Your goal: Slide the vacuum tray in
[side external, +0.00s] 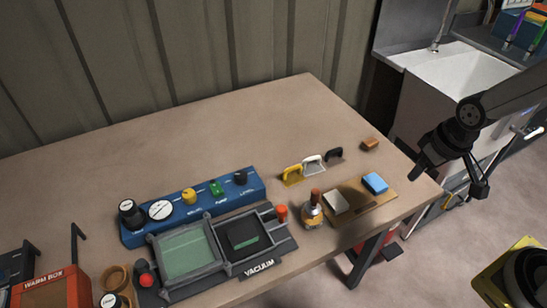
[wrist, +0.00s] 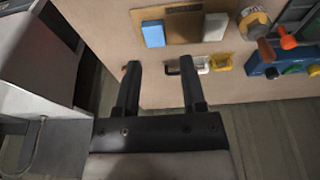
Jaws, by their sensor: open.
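The vacuum unit, labelled VACUUM, is a low grey frame (side external: 217,232) at the front of the bench in the side view. Its left half has a pale green window (side external: 185,253). Its right half holds a dark tray-like insert (side external: 240,233) with a small green strip. A red-orange knob (side external: 281,213) stands at its right end; an orange-red knob (wrist: 287,41) also shows at the right in the wrist view. I cannot tell how far the tray is slid in. My gripper (side external: 449,182) is open and empty beyond the bench's right edge, well away from the unit. Its fingers (wrist: 160,66) show apart in the wrist view.
A blue control panel (side external: 160,226) stands behind the unit. A brown board (side external: 361,207) carries blue and white blocks. A brush-like tool (side external: 312,210) and yellow, white and black handles (side external: 312,165) are nearby. The rear bench is clear. A sink (side external: 440,75) stands right.

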